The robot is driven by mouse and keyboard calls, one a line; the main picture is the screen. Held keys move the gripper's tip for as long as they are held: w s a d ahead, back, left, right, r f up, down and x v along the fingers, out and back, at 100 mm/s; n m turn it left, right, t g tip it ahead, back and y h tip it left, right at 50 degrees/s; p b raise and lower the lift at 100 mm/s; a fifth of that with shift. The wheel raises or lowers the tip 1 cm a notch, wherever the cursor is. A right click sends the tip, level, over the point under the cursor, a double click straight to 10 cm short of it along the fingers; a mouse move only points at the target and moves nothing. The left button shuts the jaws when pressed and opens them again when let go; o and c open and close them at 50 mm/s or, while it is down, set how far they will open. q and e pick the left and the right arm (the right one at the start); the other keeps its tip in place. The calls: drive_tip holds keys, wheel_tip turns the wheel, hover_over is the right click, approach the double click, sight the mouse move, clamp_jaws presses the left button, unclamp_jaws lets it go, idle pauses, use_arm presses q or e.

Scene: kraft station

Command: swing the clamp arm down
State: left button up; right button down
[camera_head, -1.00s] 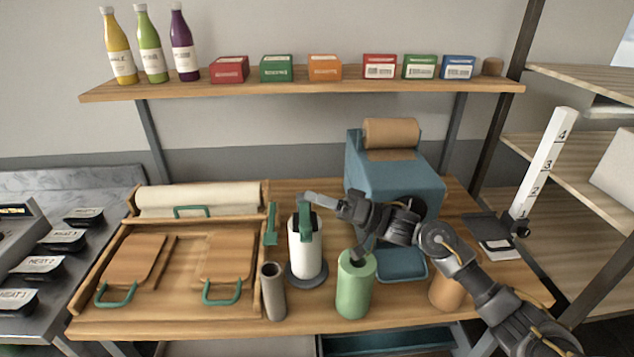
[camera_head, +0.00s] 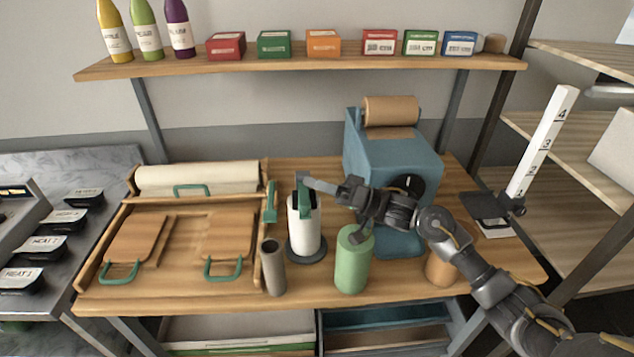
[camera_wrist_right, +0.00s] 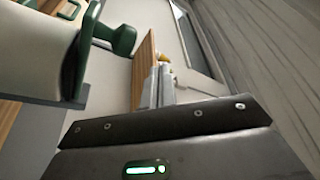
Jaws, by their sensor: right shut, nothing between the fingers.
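A white roll (camera_head: 303,232) stands upright on a dark round base (camera_head: 306,251) on the wooden bench. A green clamp arm (camera_head: 303,205) with dark parts sits at its top and hangs partly over its front. My right gripper (camera_head: 308,183) is shut and empty, with its fingertips close beside the top of the green part; I cannot tell if they touch. In the right wrist view the shut fingers (camera_wrist_right: 158,88) show, with the white roll (camera_wrist_right: 42,52) and green clamp piece (camera_wrist_right: 118,38) to their left. My left gripper is not in view.
A grey tube (camera_head: 272,268) and a green cylinder (camera_head: 352,262) stand in front of the roll. A blue dispenser (camera_head: 395,155) stands behind my right arm. A wooden tray (camera_head: 163,270) with two green-handled boards lies to the left. A shelf (camera_head: 300,68) spans above.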

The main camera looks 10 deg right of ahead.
drive_tip(key=s+a+r+b, duration=0.3)
drive_tip(key=s+r, duration=0.9)
drive_tip(key=s, duration=0.1)
drive_tip(key=shift+s+r, duration=0.35)
drive_tip(key=shift+r, duration=0.05)
